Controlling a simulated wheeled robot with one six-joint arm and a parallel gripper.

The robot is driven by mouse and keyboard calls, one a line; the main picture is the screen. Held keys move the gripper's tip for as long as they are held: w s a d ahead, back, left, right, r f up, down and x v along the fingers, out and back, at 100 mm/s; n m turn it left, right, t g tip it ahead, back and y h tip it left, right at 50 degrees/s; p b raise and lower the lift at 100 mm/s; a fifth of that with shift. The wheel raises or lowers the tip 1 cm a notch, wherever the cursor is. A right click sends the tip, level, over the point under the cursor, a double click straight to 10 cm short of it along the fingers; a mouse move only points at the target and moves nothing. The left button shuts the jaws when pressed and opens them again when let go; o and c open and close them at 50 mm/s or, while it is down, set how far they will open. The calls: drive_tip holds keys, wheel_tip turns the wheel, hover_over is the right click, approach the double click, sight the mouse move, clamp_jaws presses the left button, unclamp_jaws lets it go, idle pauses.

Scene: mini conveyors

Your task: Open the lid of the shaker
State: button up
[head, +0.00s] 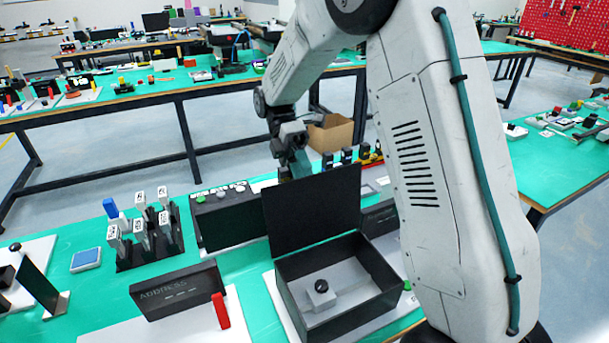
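The black open-topped box (340,318), which looks like the shaker, stands on the green bench in the lower middle. Its black lid (312,210) stands upright at the back edge, so the box is open. A small grey block with a black knob (320,293) sits inside on the light floor of the box. My gripper (297,167) is just behind the top edge of the lid. Its fingertips are partly hidden by the lid, so I cannot tell whether it is open or shut, or whether it touches the lid.
Left of the box are a black unit with buttons (228,218), a rack of grey-and-white modules (150,250), and a black "ADDRESS" block (178,291) beside a red piece (220,311). A cardboard box (331,133) is on the floor behind. My arm covers the right side.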

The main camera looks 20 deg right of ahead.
sight(316, 185)
drive_tip(key=r, duration=0.2)
drive_tip(key=s+r, duration=0.1)
drive_tip(key=shift+r, duration=0.4)
drive_tip(key=s, duration=0.7)
drive_tip(key=s+r, duration=0.1)
drive_tip(key=s, duration=0.2)
drive_tip(key=shift+s, duration=0.2)
drive_tip(key=o, duration=0.7)
drive_tip(key=s, duration=0.3)
drive_tip(key=shift+s+r, duration=0.15)
drive_tip(key=shift+s, duration=0.25)
drive_tip(key=shift+o, duration=1.3)
drive_tip(key=shift+s, duration=0.45)
drive_tip(key=shift+c, duration=0.2)
